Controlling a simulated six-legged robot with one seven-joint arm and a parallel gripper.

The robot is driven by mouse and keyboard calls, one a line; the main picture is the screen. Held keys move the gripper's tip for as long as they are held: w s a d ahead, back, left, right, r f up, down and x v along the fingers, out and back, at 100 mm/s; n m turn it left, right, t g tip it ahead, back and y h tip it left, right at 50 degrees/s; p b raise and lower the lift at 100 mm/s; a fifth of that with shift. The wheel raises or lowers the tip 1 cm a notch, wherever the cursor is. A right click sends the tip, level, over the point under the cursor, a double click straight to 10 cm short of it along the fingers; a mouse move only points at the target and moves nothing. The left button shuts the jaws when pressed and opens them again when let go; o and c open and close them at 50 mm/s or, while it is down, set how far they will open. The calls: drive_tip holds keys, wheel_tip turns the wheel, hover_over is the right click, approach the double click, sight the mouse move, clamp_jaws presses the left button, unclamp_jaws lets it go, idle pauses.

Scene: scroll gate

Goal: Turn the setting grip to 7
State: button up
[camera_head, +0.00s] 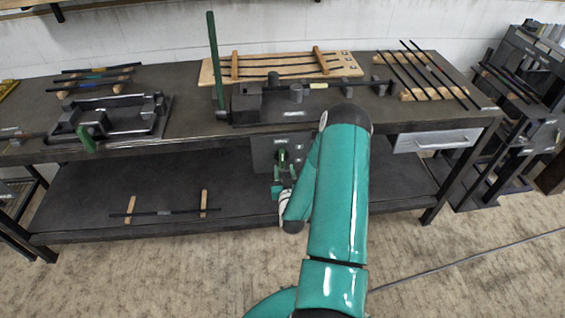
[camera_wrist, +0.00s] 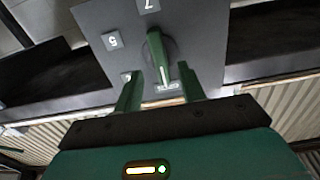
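The grey setting panel (camera_head: 262,154) hangs under the front edge of the workbench. In the wrist view the panel (camera_wrist: 95,17) carries white number plates, with a 7 (camera_wrist: 148,5) at the top and a 5 (camera_wrist: 112,40) at the upper left. Another plate lies lower left, partly hidden by a finger. The green setting grip (camera_wrist: 156,47) stands on a round dark dial in the panel. I cannot tell which number it is set to. My gripper (camera_wrist: 159,72) is open, with its green fingers on either side of the grip's lower end. In the head view my gripper (camera_head: 279,178) is small, just below the grip.
The workbench (camera_head: 190,118) bears a dark fixture with an upright green lever (camera_head: 215,60), a left fixture (camera_head: 115,120) and racks of rods. A drawer (camera_head: 437,140) is at the right. The lower shelf (camera_head: 100,190) holds a rod on two wooden supports.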

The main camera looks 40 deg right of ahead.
sight(282, 162)
drive_tip(key=x, duration=0.5)
drive_tip(key=shift+c, duration=0.4)
clamp_jaws()
